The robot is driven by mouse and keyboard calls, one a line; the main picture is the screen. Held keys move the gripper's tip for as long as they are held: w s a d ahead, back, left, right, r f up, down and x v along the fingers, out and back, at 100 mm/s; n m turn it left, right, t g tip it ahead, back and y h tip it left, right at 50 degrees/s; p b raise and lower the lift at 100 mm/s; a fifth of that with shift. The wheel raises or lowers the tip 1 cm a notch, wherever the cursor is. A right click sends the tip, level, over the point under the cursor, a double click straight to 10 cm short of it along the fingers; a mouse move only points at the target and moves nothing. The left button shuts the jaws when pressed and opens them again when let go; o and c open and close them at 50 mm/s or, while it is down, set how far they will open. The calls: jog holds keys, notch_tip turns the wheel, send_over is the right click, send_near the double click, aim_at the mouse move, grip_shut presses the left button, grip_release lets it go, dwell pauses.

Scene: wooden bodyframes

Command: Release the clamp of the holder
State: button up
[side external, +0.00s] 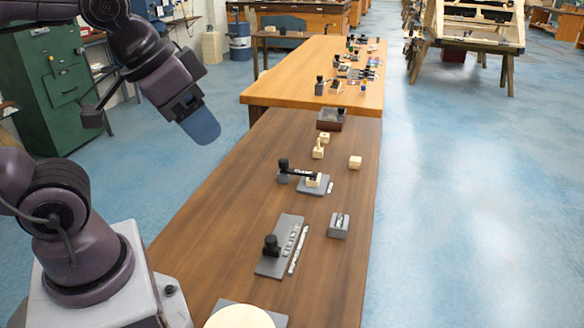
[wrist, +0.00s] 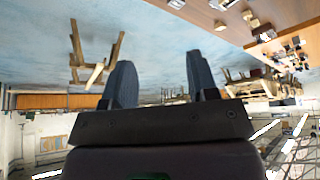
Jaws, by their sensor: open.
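On the brown table, a small fixture that looks like the holder (side external: 316,187) has a grey base with a pale block on it. A dark bar, apparently its clamp (side external: 299,173), reaches from a black post on the left to over the block. Whether the bar presses on the block is too small to tell. My gripper (side external: 203,128) is raised in the air left of the table, well apart from the fixture. In the wrist view its two blue fingers (wrist: 161,78) stand apart with nothing between them. The fixture cannot be made out in the wrist view.
Nearer on the table lie a grey plate with a black knob (side external: 272,246) and a grey block (side external: 339,226). Pale wooden pieces (side external: 355,162) and a dark tray (side external: 331,123) are farther back. A round pale object (side external: 240,318) is at the front edge.

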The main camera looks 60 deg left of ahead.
jog(key=shift+a, duration=0.1)
jog(key=c, duration=0.4)
jog(key=shift+w+a+f, duration=0.1)
jog(key=shift+a+f, duration=0.05)
jog(key=shift+f, duration=0.15)
jog(key=c, duration=0.3)
jog(key=a+f+g, duration=0.1)
jog(key=w+a+f+n, duration=0.1)
jog(key=a+f+g, duration=0.1)
jog(key=shift+w+a+f+g+y, duration=0.1)
jog(key=shift+w+f+g+y, duration=0.2)
jog(key=shift+w+f+y, duration=0.1)
grip_shut()
jog(key=w+a+f+m+y, duration=0.1)
jog(key=w+a+f, duration=0.4)
jog(key=a+f, duration=0.3)
jog(key=w+a+f+m+y, duration=0.2)
jog(key=w+a+f, duration=0.3)
jog(key=a+f, duration=0.25)
jog(key=w+a+f+m+t+h, duration=0.1)
jog(key=w+f+m+t+h, duration=0.2)
jog(key=w, duration=0.5)
jog(key=shift+w+f+m+t, duration=0.4)
jog(key=shift+f+m+t, duration=0.3)
jog(key=shift+m, duration=0.7)
jog(key=shift+a, duration=0.1)
